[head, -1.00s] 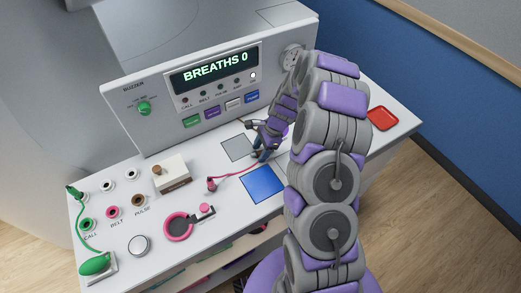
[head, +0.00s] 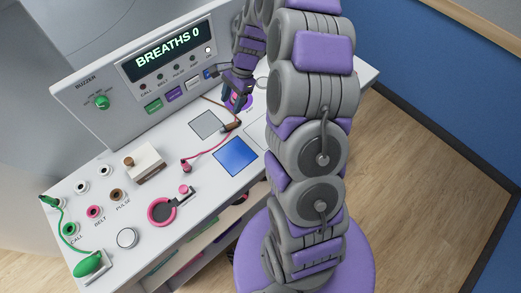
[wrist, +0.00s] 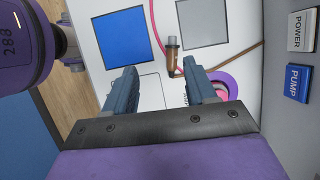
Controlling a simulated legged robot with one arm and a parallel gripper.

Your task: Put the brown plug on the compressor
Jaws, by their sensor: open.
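A brown plug (wrist: 172,55) with a grey tip lies on the console's white top, near the grey square. A brown cable runs from it toward the panel. It also shows in the head view (head: 231,126), just below my gripper (head: 238,100). In the wrist view my gripper (wrist: 160,72) has its two blue-grey fingers apart with nothing held between them. The plug is just beyond the fingertips, nearer the right finger. No part labelled compressor can be read. A purple ring (wrist: 225,84) with pink inside is partly hidden behind the right finger.
A blue square (head: 237,156) and grey square (head: 208,124) mark the top. A pink plug (head: 186,166) with its cord, a white block (head: 145,162) with a brown knob, a pink ring (head: 162,210) and a green bulb (head: 88,264) stand leftward. The panel (head: 130,85) rises behind.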

